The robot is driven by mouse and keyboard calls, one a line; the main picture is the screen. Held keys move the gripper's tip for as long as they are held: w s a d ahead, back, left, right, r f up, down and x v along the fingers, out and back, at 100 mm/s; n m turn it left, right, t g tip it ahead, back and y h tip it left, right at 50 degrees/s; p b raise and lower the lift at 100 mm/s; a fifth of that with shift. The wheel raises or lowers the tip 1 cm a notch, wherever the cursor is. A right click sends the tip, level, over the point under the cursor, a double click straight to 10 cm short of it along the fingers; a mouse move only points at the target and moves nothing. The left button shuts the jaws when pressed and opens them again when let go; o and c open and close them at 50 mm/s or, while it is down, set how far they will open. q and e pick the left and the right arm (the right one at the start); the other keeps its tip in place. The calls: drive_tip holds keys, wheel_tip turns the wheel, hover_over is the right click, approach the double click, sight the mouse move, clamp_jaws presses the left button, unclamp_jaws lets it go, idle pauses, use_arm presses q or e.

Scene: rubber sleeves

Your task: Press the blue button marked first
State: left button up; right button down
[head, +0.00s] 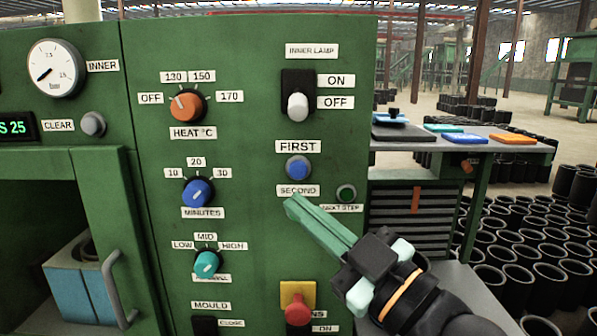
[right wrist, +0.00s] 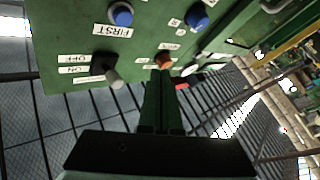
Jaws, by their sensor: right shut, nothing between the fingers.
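The blue button (head: 298,167) sits on the green panel just under the label FIRST (head: 298,147). It also shows at the top of the right wrist view (right wrist: 122,14). My right gripper (head: 291,205) is shut and empty, with its green fingers pointing up and left. In the head view its tips appear just below the SECOND label (head: 298,190), lower than the blue button. The fingers also show in the right wrist view (right wrist: 162,78), apart from the button in the picture. Whatever lies under the SECOND label is hidden by the fingers. My left gripper is not in view.
A white-tipped lamp switch (head: 297,104) is above. A red knob on yellow (head: 297,306) is below. Orange (head: 187,105), blue (head: 197,193) and teal (head: 207,262) dials are left. A side table (head: 470,147) stands right.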

drive_tip(key=w, duration=0.8)
drive_tip(key=shift+b, duration=0.4)
drive_tip(key=shift+w, duration=0.2)
idle(1.4)
drive_tip(key=shift+w, duration=0.3)
drive_tip(key=shift+w+p, duration=0.3)
drive_tip(key=shift+w, duration=0.05)
idle(0.6)
drive_tip(key=shift+s, duration=0.75)
drive_tip(key=shift+p, duration=0.3)
drive_tip(key=shift+s+p, duration=0.6)
drive_tip(key=shift+s, duration=1.9)
